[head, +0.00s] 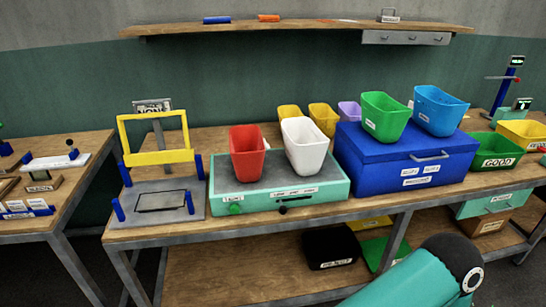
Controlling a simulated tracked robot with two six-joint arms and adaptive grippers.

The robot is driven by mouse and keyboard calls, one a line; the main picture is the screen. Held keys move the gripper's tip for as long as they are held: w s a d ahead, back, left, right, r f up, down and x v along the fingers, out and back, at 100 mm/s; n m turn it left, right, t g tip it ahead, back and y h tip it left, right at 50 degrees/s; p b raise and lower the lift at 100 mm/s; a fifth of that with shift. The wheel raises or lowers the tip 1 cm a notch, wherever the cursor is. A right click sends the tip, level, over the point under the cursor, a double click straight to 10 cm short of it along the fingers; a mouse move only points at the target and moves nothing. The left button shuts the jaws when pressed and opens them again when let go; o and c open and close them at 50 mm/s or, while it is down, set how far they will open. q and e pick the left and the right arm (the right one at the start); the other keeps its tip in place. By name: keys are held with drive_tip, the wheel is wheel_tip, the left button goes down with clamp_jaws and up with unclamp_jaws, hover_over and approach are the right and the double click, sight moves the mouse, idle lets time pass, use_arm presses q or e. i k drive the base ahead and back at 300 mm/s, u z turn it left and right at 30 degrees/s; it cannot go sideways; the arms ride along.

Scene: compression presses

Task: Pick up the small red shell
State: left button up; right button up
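A red shell (246,153), open at the top, stands upright on the left part of a green box-shaped unit (325,203) with a grey top. A white shell (306,145) of similar shape stands right beside it. Neither of my grippers is in view. A teal link of one of my arms shows at the bottom right, well away from the red shell.
A yellow-framed press (155,137) stands left of the green unit. A blue case (405,155) at right carries a green shell (385,116) and a blue shell (438,110). Two yellow shells and a purple one (349,111) stand behind. The wooden bench (150,231) has bare front edge.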

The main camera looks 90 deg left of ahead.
sight(247, 146)
drive_tip(key=z, duration=0.3)
drive_tip(key=i, duration=1.25)
drive_tip(key=u, duration=2.2)
drive_tip(key=i, duration=0.35)
drive_tip(key=u, duration=2.1)
drive_tip(key=k, duration=0.3)
drive_tip(key=u, duration=0.8)
drive_tip(key=i, duration=0.8)
drive_tip(key=u, duration=0.05)
